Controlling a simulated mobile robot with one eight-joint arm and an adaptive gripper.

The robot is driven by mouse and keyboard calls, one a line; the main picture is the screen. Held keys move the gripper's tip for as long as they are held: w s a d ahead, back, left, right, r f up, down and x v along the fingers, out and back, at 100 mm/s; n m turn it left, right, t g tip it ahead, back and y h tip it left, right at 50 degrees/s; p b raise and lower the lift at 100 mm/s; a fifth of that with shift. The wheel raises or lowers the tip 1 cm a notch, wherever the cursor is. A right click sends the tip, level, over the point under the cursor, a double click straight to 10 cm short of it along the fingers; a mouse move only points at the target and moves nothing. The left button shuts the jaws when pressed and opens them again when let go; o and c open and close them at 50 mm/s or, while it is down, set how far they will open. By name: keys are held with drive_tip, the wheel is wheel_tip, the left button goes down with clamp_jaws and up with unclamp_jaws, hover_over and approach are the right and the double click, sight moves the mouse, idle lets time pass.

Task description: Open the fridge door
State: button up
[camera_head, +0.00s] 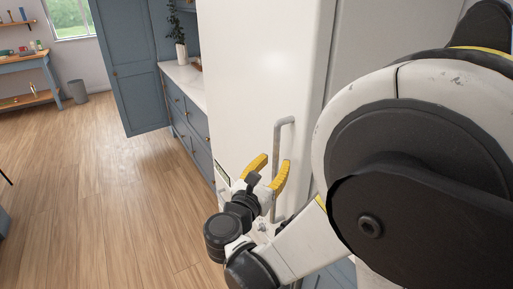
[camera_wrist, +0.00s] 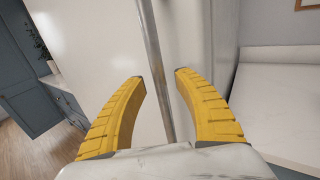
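The fridge door (camera_head: 262,75) is a tall white panel and looks shut. Its handle (camera_head: 278,135) is a long vertical grey bar near the door's right edge. My gripper (camera_head: 269,165) has two yellow fingers, spread apart, in front of the lower part of the handle. Neither finger is visibly closed on the bar. The handle's lower end is partly hidden by my gripper in the head view.
Blue cabinets with a white counter (camera_head: 188,82) stand left of the fridge, with a plant in a white vase (camera_head: 181,54). A tall blue cabinet door (camera_head: 128,65) stands beside them. The wooden floor (camera_head: 100,190) at left is clear. A pale surface (camera_wrist: 285,105) lies at right.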

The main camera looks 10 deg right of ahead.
drive_tip(key=shift+x, duration=0.8)
clamp_jaws()
drive_tip(key=shift+a, duration=0.1)
